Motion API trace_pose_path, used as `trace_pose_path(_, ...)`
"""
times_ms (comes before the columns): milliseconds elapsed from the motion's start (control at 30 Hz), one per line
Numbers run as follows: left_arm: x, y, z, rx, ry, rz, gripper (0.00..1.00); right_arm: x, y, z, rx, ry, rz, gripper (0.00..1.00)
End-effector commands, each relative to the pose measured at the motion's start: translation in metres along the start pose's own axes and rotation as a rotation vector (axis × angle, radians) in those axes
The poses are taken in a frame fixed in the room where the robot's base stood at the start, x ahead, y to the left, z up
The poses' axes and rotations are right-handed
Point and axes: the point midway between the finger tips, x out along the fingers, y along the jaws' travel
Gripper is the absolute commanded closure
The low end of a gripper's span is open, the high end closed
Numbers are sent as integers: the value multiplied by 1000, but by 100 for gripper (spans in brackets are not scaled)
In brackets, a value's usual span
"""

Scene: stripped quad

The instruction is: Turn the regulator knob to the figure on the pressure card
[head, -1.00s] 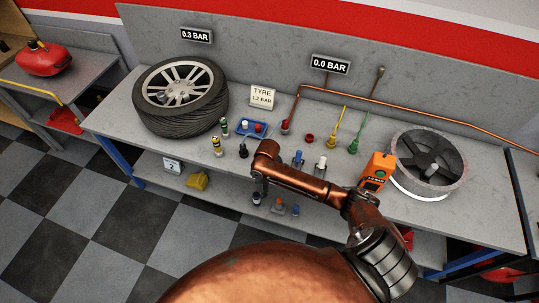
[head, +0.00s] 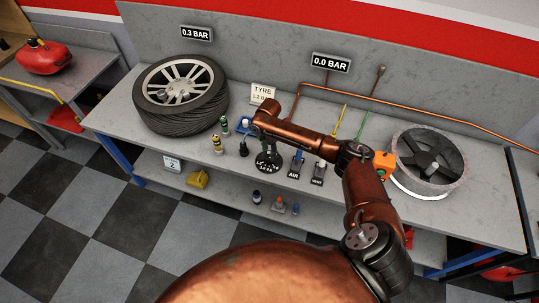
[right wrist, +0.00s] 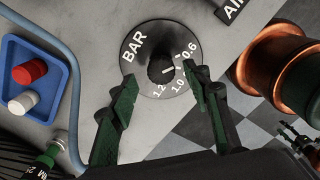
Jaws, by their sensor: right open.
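The regulator knob (right wrist: 158,62) is a black knob on a round black dial marked BAR, with 0.6, 1.0 and 1.2 readable. Its white mark points right, between 0.6 and 1.0. The dial (head: 268,163) also shows in the head view, below my right gripper (head: 267,147). In the right wrist view my right gripper (right wrist: 160,78) is open, a green finger on either side of the knob. I cannot tell how far the tips are above the dial. The pressure card (head: 263,91) reads TYRE and 1.2 BAR, its lower part partly covered by my arm. My left gripper is out of view.
Displays read 0.3 BAR (head: 196,33) above the tyre (head: 180,97) and 0.0 BAR (head: 331,63). AIR (head: 296,165) and another labelled lever (head: 319,173) stand right of the dial. A blue tray (right wrist: 42,75) and small bottles are at its left. A fan-like wheel (head: 430,160) is farther right.

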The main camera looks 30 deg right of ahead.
Motion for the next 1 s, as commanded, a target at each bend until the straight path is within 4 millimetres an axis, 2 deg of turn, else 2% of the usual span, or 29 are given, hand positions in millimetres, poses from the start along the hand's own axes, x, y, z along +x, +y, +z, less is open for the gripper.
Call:
trace_pose_path(100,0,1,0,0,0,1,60,15,-1,-1,0,1,-3,56)
trace_pose_path(200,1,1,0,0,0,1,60,22,0,0,0,1,-1,56)
trace_pose_path(533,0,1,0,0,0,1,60,25,0,0,-1,1,0,56)
trace_pose_path(1000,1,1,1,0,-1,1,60,25,0,-1,-1,1,1,89)
